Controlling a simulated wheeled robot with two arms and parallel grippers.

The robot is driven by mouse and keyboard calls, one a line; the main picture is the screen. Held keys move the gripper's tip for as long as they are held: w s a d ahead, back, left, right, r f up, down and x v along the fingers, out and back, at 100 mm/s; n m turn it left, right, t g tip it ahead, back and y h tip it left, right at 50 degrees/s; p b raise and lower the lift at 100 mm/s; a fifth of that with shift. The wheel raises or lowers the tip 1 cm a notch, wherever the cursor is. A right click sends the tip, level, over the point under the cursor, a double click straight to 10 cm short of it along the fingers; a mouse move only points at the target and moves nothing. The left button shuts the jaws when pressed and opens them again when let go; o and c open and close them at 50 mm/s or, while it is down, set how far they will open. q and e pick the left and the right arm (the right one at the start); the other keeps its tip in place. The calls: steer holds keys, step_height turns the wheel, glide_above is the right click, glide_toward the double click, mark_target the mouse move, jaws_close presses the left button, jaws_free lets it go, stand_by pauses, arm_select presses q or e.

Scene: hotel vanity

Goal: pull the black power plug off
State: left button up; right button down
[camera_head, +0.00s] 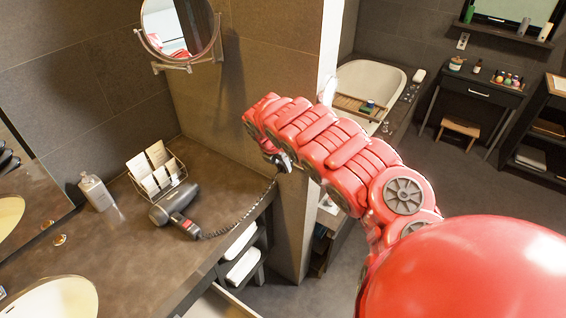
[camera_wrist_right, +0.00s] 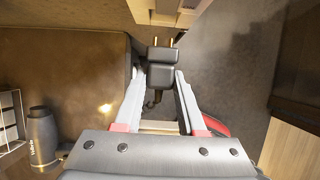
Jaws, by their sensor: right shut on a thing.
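The black power plug (camera_wrist_right: 162,72) is between the fingers of my right gripper (camera_wrist_right: 159,78), which is shut on it. Its two brass prongs are bare and point to the top of the right wrist view. A pale socket piece (camera_wrist_right: 172,10) shows beyond them at the top edge, apart from the prongs. In the head view my right gripper (camera_head: 281,162) is near the wall end beside the counter, and the plug is hard to make out there. A coiled black cord (camera_head: 245,212) runs from near it to the hair dryer (camera_head: 172,206). My left gripper is not in view.
The counter (camera_head: 135,255) holds a wire basket (camera_head: 158,175), a bottle (camera_head: 96,190) and a sink (camera_head: 55,298). A round mirror (camera_head: 180,28) is on the wall above. A bathtub (camera_head: 372,82) and open floor lie behind my right arm.

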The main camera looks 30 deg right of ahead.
steer(key=w+p+v, duration=0.1)
steer(key=p+v, duration=0.1)
steer(key=v, duration=0.4)
steer(key=shift+s+r, duration=0.35)
steer(key=shift+s, duration=0.2)
